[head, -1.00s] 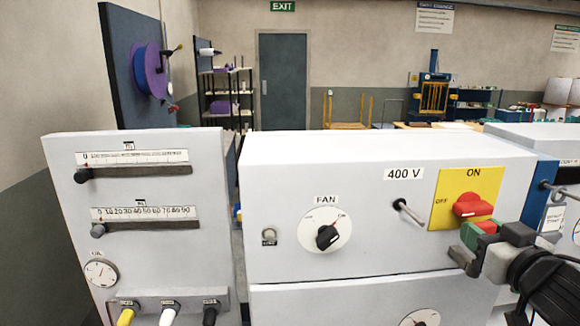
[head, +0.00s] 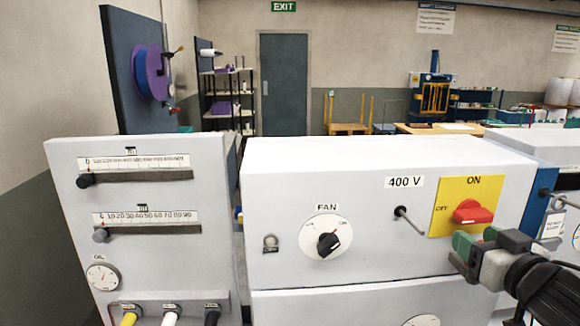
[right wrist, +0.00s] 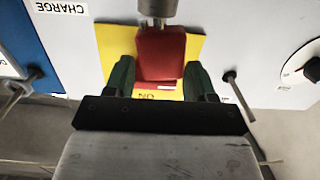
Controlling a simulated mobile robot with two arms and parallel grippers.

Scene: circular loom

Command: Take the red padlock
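My right gripper (head: 477,240) is at the lower right of the head view, in front of the grey cabinet. Its green-tipped fingers are apart, just below the red switch handle (head: 472,212). In the right wrist view, a red block with a short white mark (right wrist: 161,57) shows between or just beyond my fingers (right wrist: 160,82), over the yellow plate. A grey cylinder (right wrist: 157,8) adjoins its upper end. I cannot tell whether this block is the padlock or the switch handle. No separate padlock is clear in the head view. My left gripper is out of view.
The yellow ON/OFF plate (head: 490,188) is on the cabinet front (head: 375,225). A thin rod (head: 409,220) sticks out left of it, near the fan dial (head: 326,240). A blue panel (head: 545,215) with another rod is to the right.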

